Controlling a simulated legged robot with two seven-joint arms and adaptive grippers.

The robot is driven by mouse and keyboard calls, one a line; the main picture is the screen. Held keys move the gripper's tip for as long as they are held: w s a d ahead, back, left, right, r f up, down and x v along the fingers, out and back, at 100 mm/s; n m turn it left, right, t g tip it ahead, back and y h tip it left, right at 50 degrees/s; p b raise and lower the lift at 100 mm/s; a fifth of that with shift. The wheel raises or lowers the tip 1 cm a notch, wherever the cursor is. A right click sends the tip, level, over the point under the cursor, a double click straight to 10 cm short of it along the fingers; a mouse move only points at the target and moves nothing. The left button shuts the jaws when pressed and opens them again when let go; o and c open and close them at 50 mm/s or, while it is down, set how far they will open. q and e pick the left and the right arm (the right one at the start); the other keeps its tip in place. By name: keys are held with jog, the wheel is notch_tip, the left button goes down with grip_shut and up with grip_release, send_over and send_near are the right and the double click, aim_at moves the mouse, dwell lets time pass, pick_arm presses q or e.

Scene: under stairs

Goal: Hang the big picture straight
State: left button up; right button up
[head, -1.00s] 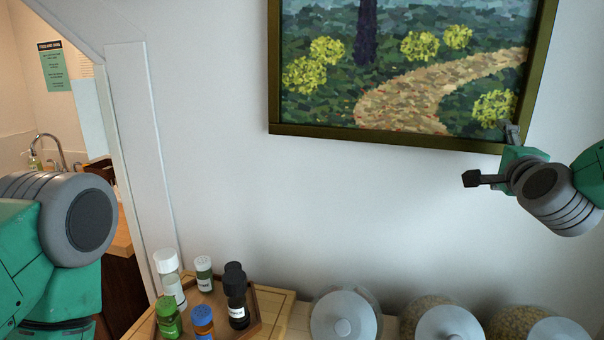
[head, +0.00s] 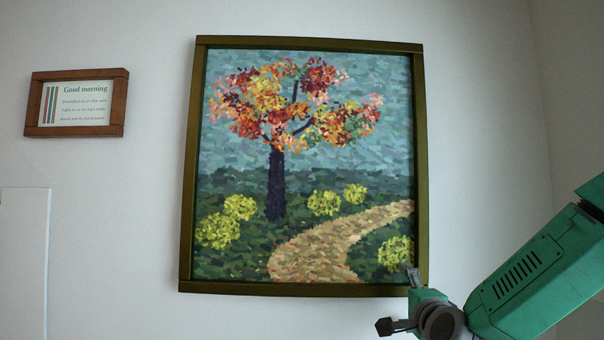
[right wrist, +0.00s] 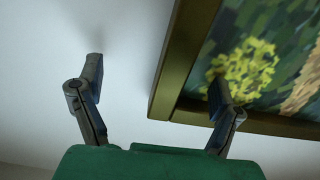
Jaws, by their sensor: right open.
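The big picture (head: 310,165), a painted autumn tree with a path in a dark olive-gold frame, is on the white wall in the head view. Its top and bottom edges drop slightly to the right there. My right gripper (head: 397,302) is at its lower right corner, open, with one finger over the frame's corner and the other below it. In the right wrist view the open gripper (right wrist: 155,78) has one finger in front of the picture (right wrist: 245,70) and the other over bare wall. Whether it touches the frame I cannot tell. My left gripper is out of view.
A small brown-framed "Good morning" sign (head: 76,103) hangs left of the picture. A white trim piece (head: 25,260) is at the lower left. A wall corner runs down at the right.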

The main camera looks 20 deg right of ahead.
jog(key=shift+d+r, duration=0.15)
jog(key=shift+r, duration=0.1)
dwell(0.3)
jog(key=shift+r+p, duration=1.45)
jog(key=shift+r, duration=0.6)
dwell(1.4)
jog(key=shift+w+d+r+p, duration=0.15)
jog(key=shift+r+p, duration=0.25)
jog(key=shift+r, duration=1.05)
dwell(0.4)
jog(key=shift+a+f+b, duration=0.25)
jog(key=shift+f+b, duration=0.1)
jog(key=shift+b, duration=0.15)
jog(key=shift+a, duration=0.1)
jog(key=shift+s+a+f, duration=0.15)
jog(key=shift+s, duration=0.55)
jog(key=b, duration=0.2)
send_near(403, 261)
jog(key=shift+s+f, duration=0.25)
jog(key=shift+f, duration=0.05)
